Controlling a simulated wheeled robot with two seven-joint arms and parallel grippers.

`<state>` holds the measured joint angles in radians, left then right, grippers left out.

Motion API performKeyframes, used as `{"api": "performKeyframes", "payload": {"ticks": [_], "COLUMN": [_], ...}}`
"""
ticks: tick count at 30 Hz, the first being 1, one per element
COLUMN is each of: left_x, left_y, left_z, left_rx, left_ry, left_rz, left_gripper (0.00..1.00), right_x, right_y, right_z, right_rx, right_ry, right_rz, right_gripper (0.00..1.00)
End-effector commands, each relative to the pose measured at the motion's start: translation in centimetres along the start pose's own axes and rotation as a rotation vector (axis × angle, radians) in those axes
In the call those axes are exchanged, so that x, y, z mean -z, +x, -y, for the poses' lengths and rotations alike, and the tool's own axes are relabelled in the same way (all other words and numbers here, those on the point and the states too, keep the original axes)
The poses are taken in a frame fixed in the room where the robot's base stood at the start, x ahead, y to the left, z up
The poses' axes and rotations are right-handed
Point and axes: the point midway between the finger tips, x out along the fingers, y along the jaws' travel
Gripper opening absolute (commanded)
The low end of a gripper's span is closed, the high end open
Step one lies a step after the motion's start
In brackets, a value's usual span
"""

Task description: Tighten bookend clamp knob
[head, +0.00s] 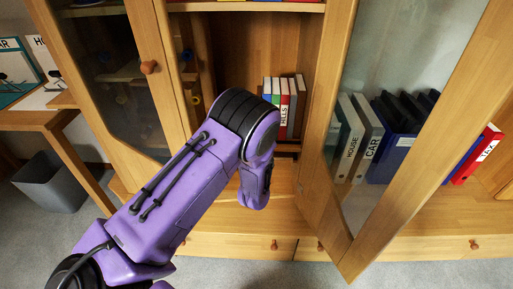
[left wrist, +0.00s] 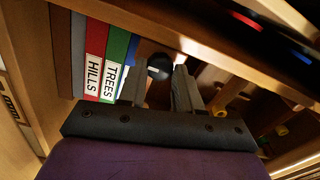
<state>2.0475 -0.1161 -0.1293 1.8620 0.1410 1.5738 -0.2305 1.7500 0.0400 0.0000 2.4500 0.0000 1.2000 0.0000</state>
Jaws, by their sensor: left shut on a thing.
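A dark round knob (left wrist: 160,66) sits between the two finger tips of my left gripper (left wrist: 160,85) in the left wrist view. The fingers are shut on it from both sides. The knob is beside the row of upright books, close to a blue one. In the head view my purple left arm reaches into the open cabinet, and its wrist hides the gripper and knob. The bookend itself cannot be clearly made out. My right gripper is in neither view.
Upright books, including red HILLS (left wrist: 95,60) and green TREES (left wrist: 118,60), stand next to my fingers. A wooden bar (left wrist: 200,42) runs close above them. Open glass doors flank my arm, left (head: 148,68) and right (head: 345,235). Binders (head: 367,135) stand behind the right door.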

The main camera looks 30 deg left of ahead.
Motion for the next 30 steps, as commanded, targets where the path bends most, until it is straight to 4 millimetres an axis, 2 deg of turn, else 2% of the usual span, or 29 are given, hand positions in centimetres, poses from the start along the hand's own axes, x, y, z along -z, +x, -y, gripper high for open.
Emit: {"api": "performKeyframes", "payload": {"ticks": [16, 17, 18, 19, 27, 30], "left_x": [-0.1, -0.1, -0.1, -0.1, 0.0, 0.0], "left_y": [0.0, 0.0, 0.0, 0.0, -0.1, -1.1], "left_z": [0.0, 0.0, 0.0, 0.0, 0.0, -0.1], "left_rx": [-0.001, -0.001, -0.001, -0.001, -0.001, -0.003], "left_ry": [0.023, 0.023, 0.023, 0.023, 0.022, 0.022], "left_rz": [0.002, 0.002, 0.002, 0.001, 0.001, 0.002], "left_gripper": [0.03, 0.43, 0.56, 0.59, 0.59, 0.59], "right_x": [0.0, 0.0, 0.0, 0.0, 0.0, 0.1], "right_y": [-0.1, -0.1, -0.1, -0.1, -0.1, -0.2], "right_z": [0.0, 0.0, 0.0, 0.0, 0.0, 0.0], "right_rx": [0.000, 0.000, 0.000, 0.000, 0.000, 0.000], "right_ry": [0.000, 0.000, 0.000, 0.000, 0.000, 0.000], "right_rz": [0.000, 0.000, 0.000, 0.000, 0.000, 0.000], "right_gripper": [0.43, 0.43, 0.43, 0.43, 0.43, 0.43]}}
